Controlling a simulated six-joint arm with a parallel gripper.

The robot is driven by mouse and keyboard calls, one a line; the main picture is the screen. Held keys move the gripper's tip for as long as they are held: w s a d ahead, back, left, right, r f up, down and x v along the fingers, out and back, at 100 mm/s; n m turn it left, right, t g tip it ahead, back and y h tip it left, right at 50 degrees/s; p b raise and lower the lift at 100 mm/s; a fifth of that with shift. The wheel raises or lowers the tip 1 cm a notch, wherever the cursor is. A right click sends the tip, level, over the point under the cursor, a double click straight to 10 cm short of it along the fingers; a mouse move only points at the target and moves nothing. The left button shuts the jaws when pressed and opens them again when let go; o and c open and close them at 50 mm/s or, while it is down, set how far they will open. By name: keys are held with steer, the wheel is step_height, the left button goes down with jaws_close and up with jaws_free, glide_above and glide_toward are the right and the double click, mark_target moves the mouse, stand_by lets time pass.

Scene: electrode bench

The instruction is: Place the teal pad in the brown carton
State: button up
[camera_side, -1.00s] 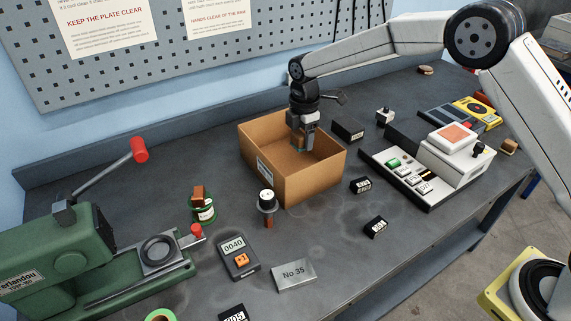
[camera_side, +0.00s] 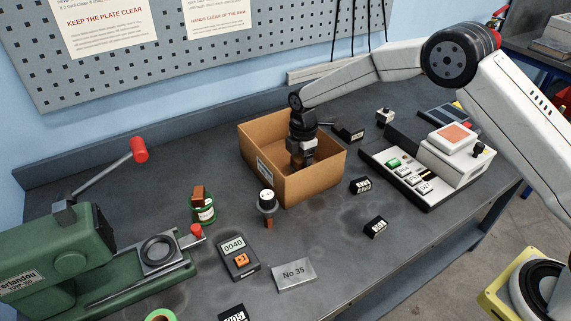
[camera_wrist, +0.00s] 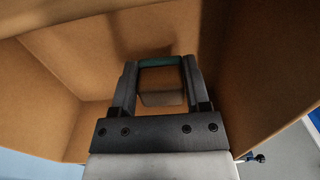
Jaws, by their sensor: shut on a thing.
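The brown carton (camera_side: 318,183) stands open-topped on the bench in the side view. My gripper (camera_side: 301,162) reaches down inside it, with the fingers low between its walls. In the wrist view the carton's inner walls (camera_wrist: 60,50) surround my gripper (camera_wrist: 160,68). The teal pad (camera_wrist: 160,61) shows as a thin teal strip between the fingertips, and my gripper is shut on it. The pad is hidden in the side view. Whether it touches the carton's floor I cannot tell.
A white-and-black device (camera_side: 430,165) stands right of the carton, with small black numbered blocks (camera_side: 360,186) nearby. The carton's walls enclose my gripper.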

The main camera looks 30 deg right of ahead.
steer(key=shift+f, duration=1.25)
steer(key=shift+f, duration=0.15)
steer(key=o, duration=1.2)
steer(key=shift+o, duration=0.2)
step_height(320, 180, up, 12)
steer(key=shift+r, duration=0.15)
